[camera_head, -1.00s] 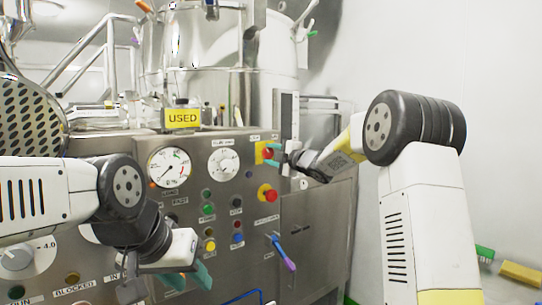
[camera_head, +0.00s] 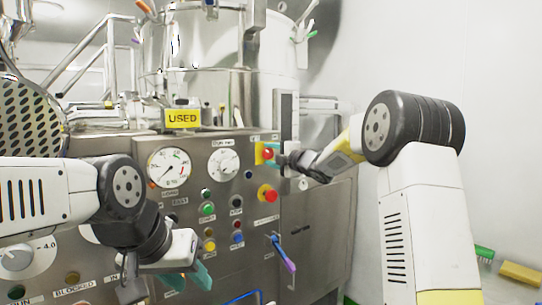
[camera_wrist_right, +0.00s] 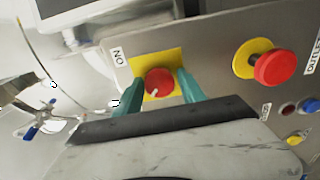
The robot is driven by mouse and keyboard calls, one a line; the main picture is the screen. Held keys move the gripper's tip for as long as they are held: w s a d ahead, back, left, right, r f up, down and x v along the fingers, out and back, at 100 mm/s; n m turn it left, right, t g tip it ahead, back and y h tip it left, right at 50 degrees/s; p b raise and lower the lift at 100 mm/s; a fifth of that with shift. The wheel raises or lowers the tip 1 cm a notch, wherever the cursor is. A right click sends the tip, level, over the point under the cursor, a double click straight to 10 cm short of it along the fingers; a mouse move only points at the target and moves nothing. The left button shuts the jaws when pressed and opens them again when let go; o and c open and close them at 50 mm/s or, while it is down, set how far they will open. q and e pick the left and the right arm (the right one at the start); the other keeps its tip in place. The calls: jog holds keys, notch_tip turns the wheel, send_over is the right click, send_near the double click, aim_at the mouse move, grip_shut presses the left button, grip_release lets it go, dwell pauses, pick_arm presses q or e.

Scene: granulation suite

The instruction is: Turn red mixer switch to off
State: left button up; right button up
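The red mixer switch (camera_head: 267,153) is a round red knob on a yellow plate, high on the steel control panel. In the right wrist view the red switch (camera_wrist_right: 159,81) has a small white mark on its face, and an "ON" label (camera_wrist_right: 118,56) sits to its upper left. My right gripper (camera_head: 278,158) is at the switch. In the wrist view its teal fingers (camera_wrist_right: 160,88) are apart, one on each side of the knob; I cannot tell whether they touch it. My left gripper (camera_head: 188,279) is open and empty, low in front of the panel.
A red emergency-type button (camera_head: 268,194) on a yellow ring sits below the switch; it also shows in the wrist view (camera_wrist_right: 274,68). Gauges (camera_head: 169,167), several small buttons and a blue-purple handle (camera_head: 284,254) are nearby.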

jog(key=shift+o, duration=0.9)
jog(key=v, duration=0.7)
jog(key=shift+s+d, duration=0.25)
jog(key=shift+s, duration=0.05)
